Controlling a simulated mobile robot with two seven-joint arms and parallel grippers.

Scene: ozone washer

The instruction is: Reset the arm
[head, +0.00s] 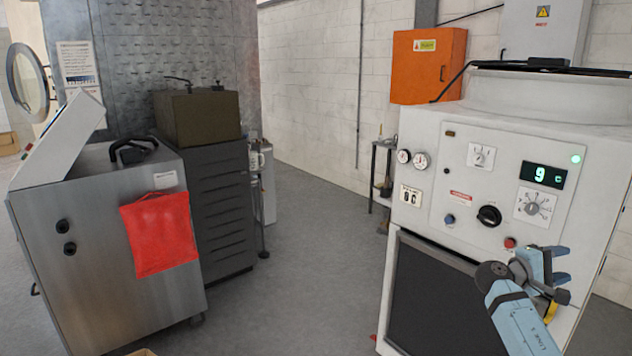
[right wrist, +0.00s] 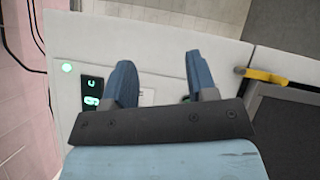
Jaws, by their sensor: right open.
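My right arm reaches in from the lower right of the head view. Its gripper (head: 562,264) is in front of the lower right of the white machine's (head: 455,150) control panel. The right wrist view shows its two blue fingers (right wrist: 160,85) spread apart with nothing between them. Behind them is the panel, with a lit green display (right wrist: 91,92) and a green lamp (right wrist: 67,68). In the head view the display (head: 544,175) reads 9 C. I cannot tell whether the fingers touch the panel. My left gripper is not in view.
A steel machine (head: 90,250) with a red cloth (head: 160,233) stands at the left. A dark cabinet (head: 215,200) is behind it. An orange box (head: 428,66) hangs on the wall. A yellow handle (right wrist: 267,76) shows beside the fingers. The grey floor (head: 310,250) between the machines is clear.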

